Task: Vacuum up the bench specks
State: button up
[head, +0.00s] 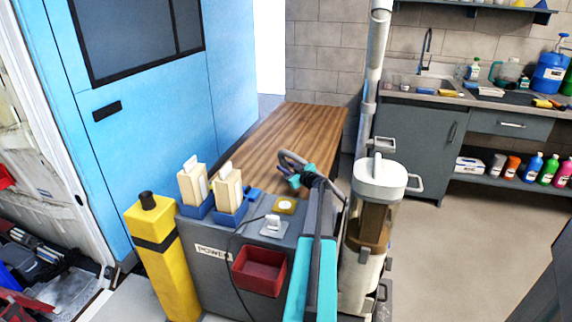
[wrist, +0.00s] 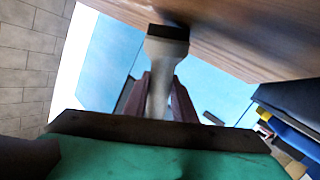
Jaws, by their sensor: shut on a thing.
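My gripper (wrist: 160,88) is shut on a pale vacuum nozzle (wrist: 158,62), whose flat dark tip points away from me. In the wrist view the tip overlaps the wooden bench top (wrist: 250,35); I cannot tell whether it touches. In the head view the bench (head: 300,130) runs back between the blue wall and the vacuum, and my arm reaches its near end. There the nozzle is mostly hidden by my arm. The vacuum (head: 375,220), with a clear brown-tinted canister and white lid, stands right of my arm. I cannot make out any specks on the bench.
A grey cabinet (head: 215,262) marked POWER stands before the bench, with two tissue-like boxes, a switch and a red bin (head: 259,271). A yellow post (head: 160,260) is at its left. A sink counter (head: 420,92) stands at the back right. The floor at right is clear.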

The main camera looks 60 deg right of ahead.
jog(key=shift+s+a+p, duration=0.2)
jog(key=shift+a+p, duration=0.25)
jog(key=shift+a, duration=0.3)
jog(key=shift+s+a+p, duration=0.2)
jog(key=shift+a+p, duration=0.25)
jog(key=shift+a, duration=0.2)
jog(key=shift+s+a+p, duration=0.2)
jog(key=shift+a+p, duration=0.25)
jog(key=shift+a, duration=0.15)
jog(key=shift+s+a, duration=0.1)
jog(key=shift+a, duration=0.2)
jog(key=shift+f, duration=0.1)
jog(key=shift+a, duration=0.1)
